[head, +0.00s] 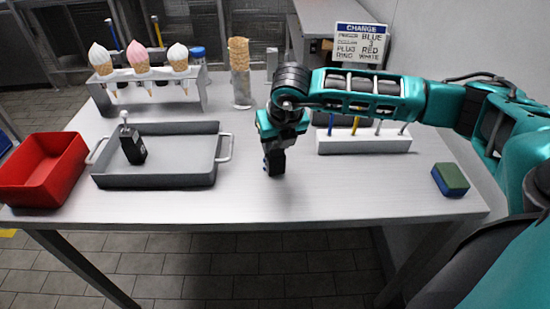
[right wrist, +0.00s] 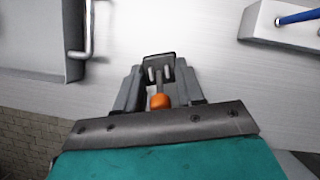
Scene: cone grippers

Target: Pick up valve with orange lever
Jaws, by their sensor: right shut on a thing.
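The valve with the orange lever (right wrist: 159,101) is between the fingers of my right gripper (right wrist: 158,90) in the right wrist view. Its orange knob is nearest the wrist, and its dark body lies beyond. In the head view, my right gripper (head: 274,158) points down over the middle front of the table, shut on the valve. The orange knob is hidden there, and I cannot tell whether the valve touches the table. A second black valve with a white knob (head: 133,150) stands in the grey tray (head: 175,178). My left gripper is not in view.
A red bin (head: 38,172) is at the left. An ice cream cone rack (head: 150,100) and a stack of cones (head: 240,75) stand at the back. A white block with coloured sticks (head: 365,144) and a green-blue sponge (head: 450,180) are at the right. The front middle is clear.

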